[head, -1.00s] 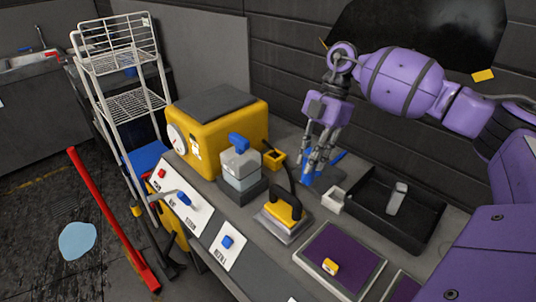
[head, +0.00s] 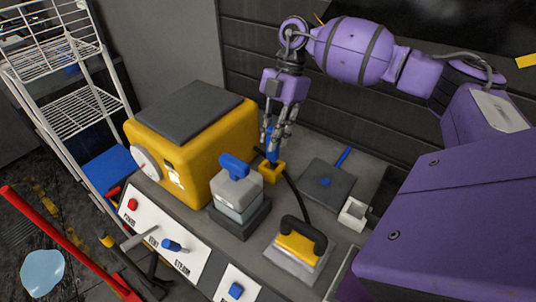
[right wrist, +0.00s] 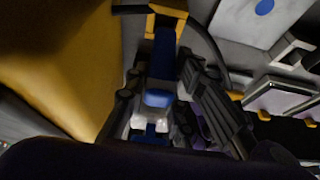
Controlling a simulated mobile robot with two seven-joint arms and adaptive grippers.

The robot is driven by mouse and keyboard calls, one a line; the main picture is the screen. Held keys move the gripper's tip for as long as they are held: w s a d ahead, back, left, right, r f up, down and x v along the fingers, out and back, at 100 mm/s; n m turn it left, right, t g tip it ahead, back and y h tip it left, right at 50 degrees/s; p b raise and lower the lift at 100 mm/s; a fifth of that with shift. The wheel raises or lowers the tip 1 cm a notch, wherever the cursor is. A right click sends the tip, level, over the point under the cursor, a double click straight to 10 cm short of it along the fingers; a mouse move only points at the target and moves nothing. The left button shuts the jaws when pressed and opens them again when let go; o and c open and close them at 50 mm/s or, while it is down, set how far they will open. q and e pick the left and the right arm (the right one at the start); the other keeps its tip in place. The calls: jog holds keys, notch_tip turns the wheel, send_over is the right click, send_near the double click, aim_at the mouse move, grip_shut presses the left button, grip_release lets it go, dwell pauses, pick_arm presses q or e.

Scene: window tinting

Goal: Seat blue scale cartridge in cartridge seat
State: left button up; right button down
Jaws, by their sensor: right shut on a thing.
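The blue scale cartridge (head: 271,147) is a slim blue piece held upright between the fingers of my right gripper (head: 276,140). The yellow cartridge seat (head: 271,174) lies directly below it, beside the yellow machine. The cartridge's lower end is at or just over the seat's opening; I cannot tell whether it is inside. In the right wrist view, the cartridge (right wrist: 160,82) sits between the fingers and points toward the yellow seat (right wrist: 168,10). My right gripper is shut on the cartridge. My left gripper is not in view.
The yellow machine (head: 190,135) stands left of the seat. A grey block with a blue handle (head: 236,188) and an iron-like tool (head: 298,249) stand in front. A dark pad with a blue dot (head: 316,193) and a small white holder (head: 353,214) are to the right.

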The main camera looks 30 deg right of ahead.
aim_at(270, 161)
jog(key=shift+f, duration=1.15)
notch_tip(270, 161, down, 4)
jog(key=shift+f+b, duration=0.1)
jog(key=shift+b, duration=0.95)
jog(key=shift+w+r, duration=0.1)
jog(key=shift+r, duration=0.1)
jog(key=c, duration=1.9)
grip_release()
jog(key=shift+f, duration=0.2)
jog(key=shift+c, duration=0.2)
jog(key=o, duration=0.4)
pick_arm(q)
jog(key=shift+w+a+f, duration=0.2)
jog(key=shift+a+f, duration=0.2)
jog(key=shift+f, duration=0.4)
